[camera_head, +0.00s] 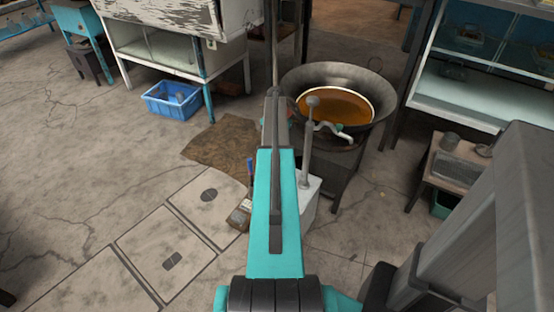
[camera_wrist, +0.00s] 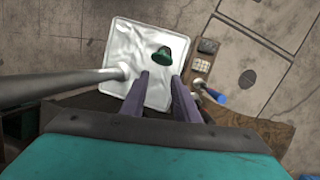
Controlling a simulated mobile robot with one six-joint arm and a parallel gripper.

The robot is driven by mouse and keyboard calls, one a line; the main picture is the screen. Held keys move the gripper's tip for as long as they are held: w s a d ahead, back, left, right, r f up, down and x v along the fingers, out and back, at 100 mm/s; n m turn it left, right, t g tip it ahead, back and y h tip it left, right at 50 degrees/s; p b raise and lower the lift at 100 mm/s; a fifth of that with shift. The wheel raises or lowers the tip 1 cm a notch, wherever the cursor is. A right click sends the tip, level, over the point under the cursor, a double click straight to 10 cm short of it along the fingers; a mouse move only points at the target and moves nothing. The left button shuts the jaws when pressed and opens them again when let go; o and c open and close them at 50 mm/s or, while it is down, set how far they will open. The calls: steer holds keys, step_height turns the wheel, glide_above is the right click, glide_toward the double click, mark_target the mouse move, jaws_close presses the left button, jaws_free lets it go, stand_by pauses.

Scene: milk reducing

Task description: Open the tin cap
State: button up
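A square, white, shiny tin (camera_wrist: 128,45) is seen from above in the wrist view. In the head view its white side (camera_head: 311,205) shows beside my arm. Its small green cap (camera_wrist: 171,56) sits on the tin's top, near one edge. My gripper (camera_wrist: 160,76) is open and empty above the tin, its two fingers apart. In the picture, the cap lies just beyond the fingertips, nearer the right finger. I cannot tell the height gap. In the head view my arm hides the gripper and the cap.
A grey rod (camera_head: 307,145) with a round end rises by the tin; it also crosses the wrist view's left (camera_wrist: 60,86). A large wok (camera_head: 295,80) with brown liquid stands behind. Small items (camera_wrist: 203,62) lie beside the tin. Floor at left (camera_head: 90,160) is clear.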

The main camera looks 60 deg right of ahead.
steer(key=shift+v, duration=1.7)
steer(key=shift+c, duration=0.3)
